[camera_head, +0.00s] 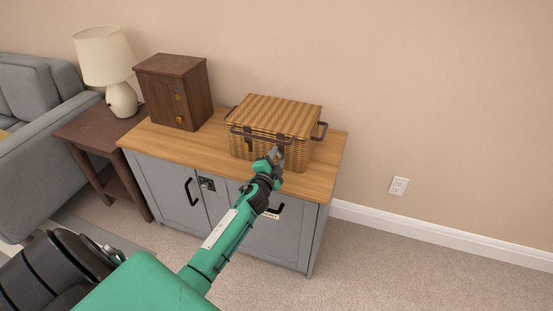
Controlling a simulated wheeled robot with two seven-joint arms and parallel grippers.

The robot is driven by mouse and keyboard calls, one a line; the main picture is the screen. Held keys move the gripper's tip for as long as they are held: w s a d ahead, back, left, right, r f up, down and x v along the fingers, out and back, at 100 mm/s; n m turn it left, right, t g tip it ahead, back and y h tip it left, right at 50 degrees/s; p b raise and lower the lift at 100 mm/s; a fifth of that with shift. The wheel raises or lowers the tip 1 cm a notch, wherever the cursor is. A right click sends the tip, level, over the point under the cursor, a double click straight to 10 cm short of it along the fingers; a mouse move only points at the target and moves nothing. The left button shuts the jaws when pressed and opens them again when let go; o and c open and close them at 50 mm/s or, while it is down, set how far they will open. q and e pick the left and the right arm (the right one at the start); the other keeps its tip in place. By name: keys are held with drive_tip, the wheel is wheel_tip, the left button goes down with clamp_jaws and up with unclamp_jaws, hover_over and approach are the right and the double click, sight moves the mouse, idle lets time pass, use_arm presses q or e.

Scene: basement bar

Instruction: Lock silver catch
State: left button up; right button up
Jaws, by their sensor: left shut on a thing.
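A woven wicker basket (285,111) with a closed lid and dark handles stands on the right part of the wooden cabinet top. My left gripper (276,154) reaches its front face and is shut on a small catch there, which the fingers mostly hide; its colour is hard to tell. A dark catch (249,144) shows on the basket's front, left of the gripper. A small silver and dark fitting (207,184) sits on the cabinet front near the left door handle. My right gripper is not in view.
The grey cabinet (168,185) with its wooden top also carries a small dark brown wooden chest (176,92) at the left. A side table (98,131) with a cream lamp (105,58) and a grey sofa (42,140) stand further left. Carpet at the right is clear.

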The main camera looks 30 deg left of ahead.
use_arm(q)
drive_tip(key=m, duration=0.3)
drive_tip(key=shift+m, duration=0.3)
drive_tip(key=m, duration=0.3)
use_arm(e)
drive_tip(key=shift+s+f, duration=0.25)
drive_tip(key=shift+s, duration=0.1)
use_arm(q)
drive_tip(key=shift+m, duration=0.3)
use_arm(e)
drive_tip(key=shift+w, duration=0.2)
use_arm(q)
drive_tip(key=o, duration=1)
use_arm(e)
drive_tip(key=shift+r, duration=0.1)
